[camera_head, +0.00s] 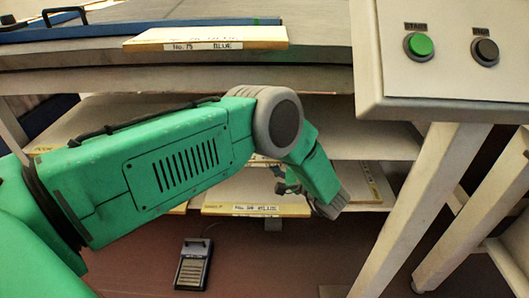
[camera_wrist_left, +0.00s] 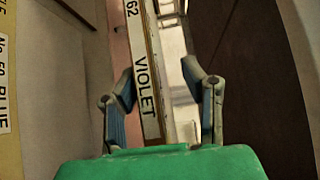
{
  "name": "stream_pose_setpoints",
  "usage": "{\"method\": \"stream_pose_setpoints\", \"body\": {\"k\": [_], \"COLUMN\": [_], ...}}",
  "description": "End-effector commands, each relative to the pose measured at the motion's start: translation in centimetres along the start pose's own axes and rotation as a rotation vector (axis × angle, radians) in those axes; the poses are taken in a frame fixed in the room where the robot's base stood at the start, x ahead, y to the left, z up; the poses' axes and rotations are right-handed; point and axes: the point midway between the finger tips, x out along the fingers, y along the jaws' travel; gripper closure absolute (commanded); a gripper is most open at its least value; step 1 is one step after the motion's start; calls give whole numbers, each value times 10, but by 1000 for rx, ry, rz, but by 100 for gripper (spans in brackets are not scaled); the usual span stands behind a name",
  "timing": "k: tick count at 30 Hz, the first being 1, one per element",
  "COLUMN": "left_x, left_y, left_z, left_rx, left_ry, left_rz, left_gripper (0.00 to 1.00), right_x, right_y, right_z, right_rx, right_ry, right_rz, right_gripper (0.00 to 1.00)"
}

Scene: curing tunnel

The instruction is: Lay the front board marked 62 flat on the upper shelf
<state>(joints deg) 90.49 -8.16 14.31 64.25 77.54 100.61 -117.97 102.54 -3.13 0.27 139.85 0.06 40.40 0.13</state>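The board marked 62 VIOLET (camera_wrist_left: 146,75) runs between the fingers of my left gripper (camera_wrist_left: 160,85) in the left wrist view. The fingers are open, one on each side of it, with a visible gap on the right. In the head view, my left gripper (camera_head: 287,180) is partly hidden behind its wrist, in front of the shelves under the bench. I cannot tell there which board is 62. The upper shelf (camera_head: 375,142) shows right of my arm, which hides much of it. My right gripper is in neither view.
A board marked BLUE (camera_head: 210,38) lies on the bench top. Another labelled board (camera_head: 256,207) lies on the lower shelf. A control box (camera_head: 450,85) with green and black buttons and pale legs stand at the right. A small device (camera_head: 193,265) lies on the floor.

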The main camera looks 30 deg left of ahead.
Motion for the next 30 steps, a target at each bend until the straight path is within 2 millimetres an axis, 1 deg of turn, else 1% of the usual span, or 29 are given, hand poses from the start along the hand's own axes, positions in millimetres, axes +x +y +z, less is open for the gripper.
{"method": "stream_pose_setpoints", "body": {"k": [1,6,9,12,14,15,17,20,24,28,30], "left_x": [-13,-50,-65,-75,-78,-79,-77,-70,-65,-72,-82], "left_y": [-2,-2,-2,-1,-1,-1,-3,-8,-12,-9,-4], "left_z": [-1,-1,-1,0,0,0,0,0,1,9,19], "left_rx": [-1,-2,-2,-1,-1,0,2,7,14,23,28], "left_ry": [2,2,1,0,1,10,40,147,388,665,830], "left_rz": [1,1,-1,0,-2,-10,-33,-100,-199,-239,-227], "left_gripper": [63,63,63,63,84,98,100,100,100,100,100], "right_x": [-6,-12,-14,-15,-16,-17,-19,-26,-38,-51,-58], "right_y": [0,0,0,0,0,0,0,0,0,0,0], "right_z": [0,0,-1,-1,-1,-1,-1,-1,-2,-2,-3], "right_rx": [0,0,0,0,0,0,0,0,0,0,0], "right_ry": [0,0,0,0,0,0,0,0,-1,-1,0], "right_rz": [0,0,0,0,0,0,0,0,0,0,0], "right_gripper": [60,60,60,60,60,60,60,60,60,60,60]}}
